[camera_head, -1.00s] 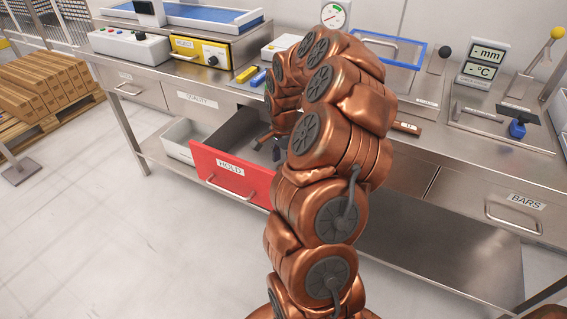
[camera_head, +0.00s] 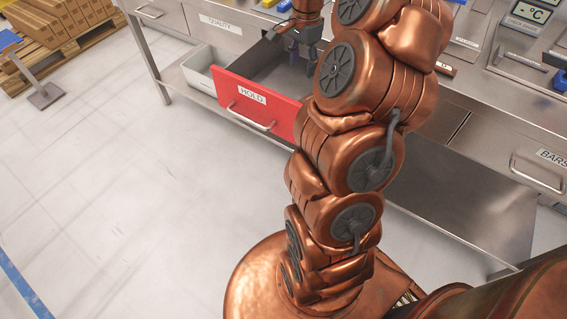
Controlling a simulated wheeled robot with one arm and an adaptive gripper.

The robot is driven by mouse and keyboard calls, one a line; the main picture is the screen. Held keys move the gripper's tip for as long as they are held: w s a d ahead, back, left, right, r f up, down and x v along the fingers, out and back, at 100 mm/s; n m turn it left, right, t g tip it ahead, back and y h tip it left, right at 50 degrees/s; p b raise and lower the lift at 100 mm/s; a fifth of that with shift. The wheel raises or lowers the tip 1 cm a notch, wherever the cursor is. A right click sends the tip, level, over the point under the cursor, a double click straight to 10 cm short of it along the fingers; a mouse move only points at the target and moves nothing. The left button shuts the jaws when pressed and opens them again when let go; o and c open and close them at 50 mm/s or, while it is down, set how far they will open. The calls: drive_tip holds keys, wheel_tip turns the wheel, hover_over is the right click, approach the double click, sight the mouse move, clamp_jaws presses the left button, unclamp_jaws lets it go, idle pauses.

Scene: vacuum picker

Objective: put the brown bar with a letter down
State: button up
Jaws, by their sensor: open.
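A brown bar (camera_head: 446,69) with a small pale label lies on the steel bench top, just right of my arm. Its left end is partly hidden by the arm and its letter is too small to read. My gripper (camera_head: 291,54) is open and points down at the pulled-out red-fronted HOLD drawer (camera_head: 222,86), over its opening. It is well left of the bar. I see nothing between its fingers, and the drawer's inside is partly hidden.
A light grey bin (camera_head: 199,66) stands left of the drawer. The closed BARS drawer (camera_head: 540,172) is at the right, with a lower steel shelf (camera_head: 455,200) beneath the bench. A pallet of cartons (camera_head: 62,32) is at top left. The floor in front is clear.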

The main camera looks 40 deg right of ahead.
sight(272, 94)
drive_tip(key=a+n, duration=0.1)
drive_tip(key=a, duration=0.3)
drive_tip(key=s+a+r+n, duration=0.1)
drive_tip(key=a+n, duration=0.1)
drive_tip(key=a, duration=0.2)
drive_tip(key=s+a+r+n, duration=0.1)
drive_tip(key=a+n, duration=0.1)
drive_tip(key=a, duration=0.2)
drive_tip(key=shift+s+r, duration=0.1)
drive_tip(key=shift+r, duration=0.1)
drive_tip(key=s+a+n+g, duration=0.1)
drive_tip(key=s+a+n, duration=0.45)
drive_tip(key=a, duration=0.35)
drive_tip(key=s+a+f+n, duration=0.1)
drive_tip(key=s+a+n, duration=0.3)
drive_tip(key=s, duration=0.5)
drive_tip(key=s+a+f+n+g, duration=0.1)
drive_tip(key=s+a+f+n, duration=0.1)
drive_tip(key=s, duration=0.7)
drive_tip(key=a+n, duration=0.1)
drive_tip(key=a, duration=0.1)
drive_tip(key=shift+s+a+n+g, duration=0.2)
drive_tip(key=shift+a+n+g, duration=0.1)
drive_tip(key=shift+n, duration=0.05)
